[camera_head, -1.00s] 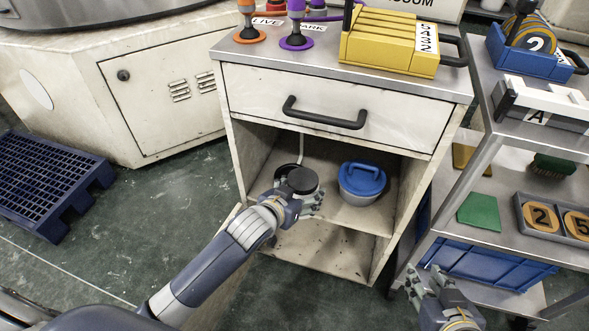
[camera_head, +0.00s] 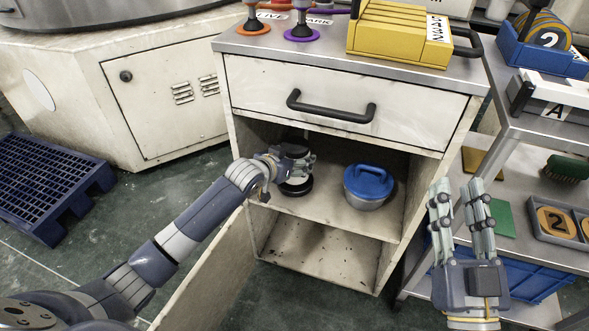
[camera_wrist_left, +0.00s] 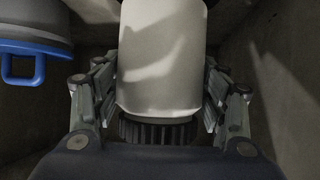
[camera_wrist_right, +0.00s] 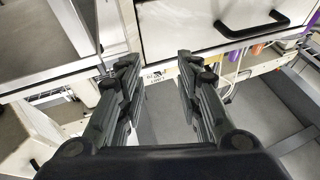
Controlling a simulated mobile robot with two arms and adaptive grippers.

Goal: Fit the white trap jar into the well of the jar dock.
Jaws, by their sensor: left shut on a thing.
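The white trap jar (camera_wrist_left: 160,60) fills the middle of the left wrist view between the fingers of my left gripper (camera_head: 294,162). The gripper is shut on it. In the head view the jar (camera_head: 297,170) is upright inside the open lower bay of the cabinet, with a dark lid on top. A round black piece (camera_head: 296,188) shows directly under it; I cannot tell whether this is the jar dock or whether the jar is seated in a well. My right gripper (camera_head: 458,188) is open and empty in front of the cabinet's right side; its fingers also show apart in the right wrist view (camera_wrist_right: 158,65).
A blue-lidded pot (camera_head: 368,186) stands right of the jar on the same shelf (camera_head: 330,212). The bay's side walls and the closed drawer (camera_head: 340,100) above bound the space. An open cabinet door (camera_head: 215,275) stands at lower left. A metal rack (camera_head: 520,130) is at right.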

